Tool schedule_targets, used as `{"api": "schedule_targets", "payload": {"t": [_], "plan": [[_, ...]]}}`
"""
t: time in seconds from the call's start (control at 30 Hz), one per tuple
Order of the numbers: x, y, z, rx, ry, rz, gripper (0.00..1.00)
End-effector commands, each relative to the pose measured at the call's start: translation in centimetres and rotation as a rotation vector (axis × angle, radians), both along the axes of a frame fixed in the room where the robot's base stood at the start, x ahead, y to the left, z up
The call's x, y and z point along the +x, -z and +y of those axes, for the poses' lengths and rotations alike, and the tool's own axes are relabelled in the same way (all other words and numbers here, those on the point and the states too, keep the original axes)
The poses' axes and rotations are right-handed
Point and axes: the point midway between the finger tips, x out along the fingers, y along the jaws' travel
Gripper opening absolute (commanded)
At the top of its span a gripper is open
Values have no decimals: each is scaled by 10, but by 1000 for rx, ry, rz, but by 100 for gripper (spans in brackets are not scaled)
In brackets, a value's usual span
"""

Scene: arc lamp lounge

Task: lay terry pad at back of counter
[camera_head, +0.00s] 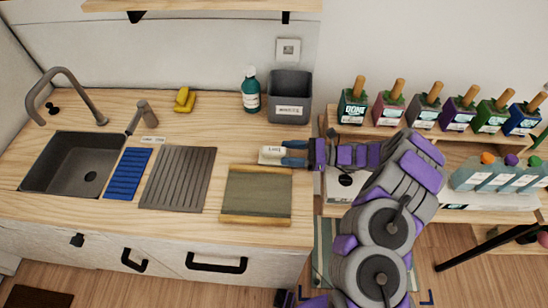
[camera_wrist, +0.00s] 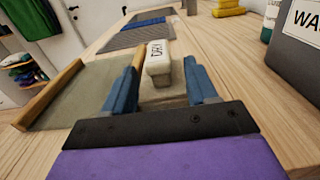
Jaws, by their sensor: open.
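A small cream pad (camera_head: 268,158), which looks like the terry pad, lies on the wooden counter (camera_head: 225,115) behind the olive mat. The cream pad also shows in the wrist view (camera_wrist: 163,90). A white block with a black label (camera_wrist: 158,62) stands at its far end; I cannot tell whether they touch. My gripper (camera_head: 284,153) is open, low over the counter and pointing left. In the wrist view its two blue fingers (camera_wrist: 163,72) stand either side of the cream pad's near end, and I see no clear grip on it.
The olive mat (camera_head: 257,190) with wooden bars lies at the counter's front. A grey bin (camera_head: 290,97), green bottle (camera_head: 251,90) and yellow item (camera_head: 184,100) stand at the back. A ribbed grey mat (camera_head: 178,180), blue mat (camera_head: 127,174) and sink (camera_head: 75,163) lie left. Bare counter shows between bottle and yellow item.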

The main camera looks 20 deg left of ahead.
Motion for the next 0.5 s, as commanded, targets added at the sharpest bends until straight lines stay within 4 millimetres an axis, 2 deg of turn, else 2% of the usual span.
{"api": "schedule_targets", "payload": {"t": [0.17,0.4,0.5], "plan": [[-3,0,11,1,-2,1,57],[-11,-4,44,2,-5,1,57],[-12,-4,51,1,-2,1,57]]}}
